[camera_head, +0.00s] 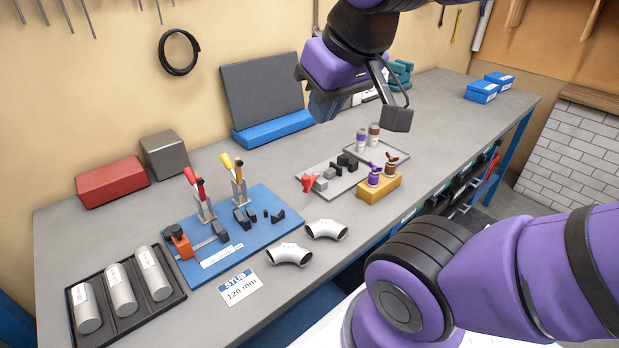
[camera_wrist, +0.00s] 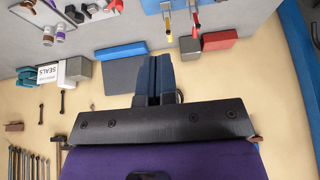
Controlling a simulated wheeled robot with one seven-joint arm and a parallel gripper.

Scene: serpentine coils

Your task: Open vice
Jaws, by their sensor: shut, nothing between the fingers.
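What looks like the vice (camera_head: 182,243) is an orange block with a black knob and a grey bar, at the left front of the blue fixture board (camera_head: 265,216). I cannot tell from here how far its jaws are apart. Two toggle clamps stand on the board, one with a red handle (camera_head: 194,185) and one with a yellow handle (camera_head: 238,178). My gripper (camera_head: 325,108) is high above the bench, behind and right of the board, away from the vice. In the wrist view its dark fingers (camera_wrist: 153,72) are together and empty.
A black tray (camera_head: 76,301) with three metal tubes lies left of the board. Two pipe elbows (camera_head: 290,254) and a "STUB 120 mm" card (camera_head: 241,288) lie in front. A red box (camera_head: 111,182) and a grey block (camera_head: 165,155) stand behind.

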